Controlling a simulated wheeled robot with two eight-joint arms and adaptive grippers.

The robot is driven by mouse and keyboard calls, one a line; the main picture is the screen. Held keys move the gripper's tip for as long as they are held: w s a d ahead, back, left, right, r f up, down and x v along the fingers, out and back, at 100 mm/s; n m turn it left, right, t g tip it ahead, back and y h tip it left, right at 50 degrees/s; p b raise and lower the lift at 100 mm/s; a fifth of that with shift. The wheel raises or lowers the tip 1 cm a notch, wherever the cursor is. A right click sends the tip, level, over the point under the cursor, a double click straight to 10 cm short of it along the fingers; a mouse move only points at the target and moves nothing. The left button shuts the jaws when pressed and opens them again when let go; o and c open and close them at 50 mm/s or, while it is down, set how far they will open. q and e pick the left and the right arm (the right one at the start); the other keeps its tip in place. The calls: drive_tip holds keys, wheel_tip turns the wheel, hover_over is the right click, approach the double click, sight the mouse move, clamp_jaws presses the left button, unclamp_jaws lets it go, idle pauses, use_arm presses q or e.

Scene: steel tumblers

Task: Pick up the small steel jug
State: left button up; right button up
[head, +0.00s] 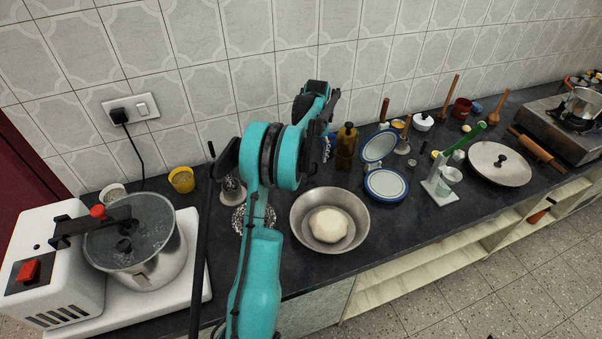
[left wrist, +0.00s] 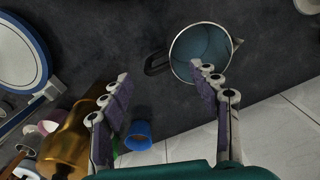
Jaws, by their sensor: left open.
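The small steel jug (left wrist: 192,48) stands on the dark counter in the left wrist view, its open mouth facing the camera. Its dark handle (left wrist: 156,66) points left and its spout right. In the head view I cannot make the jug out; my arm covers that part of the counter. My left gripper (left wrist: 161,74) is open and empty, its fingers spread, with the jug's handle seen between the tips and the right finger overlapping the jug's rim. In the head view the left gripper (head: 320,110) is over the back of the counter. My right gripper is not in view.
An amber bottle (head: 346,150) and a blue cup (left wrist: 138,132) stand near the left gripper. A steel bowl with dough (head: 299,226) is in front. The tiled wall (left wrist: 270,125) is close behind.

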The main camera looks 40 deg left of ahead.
use_arm(q)
wheel_tip(320, 180, down, 7)
drive_tip(key=shift+r+b, duration=0.1)
drive_tip(key=shift+b, duration=1.05)
drive_tip(key=shift+c, duration=0.4)
clamp_jaws()
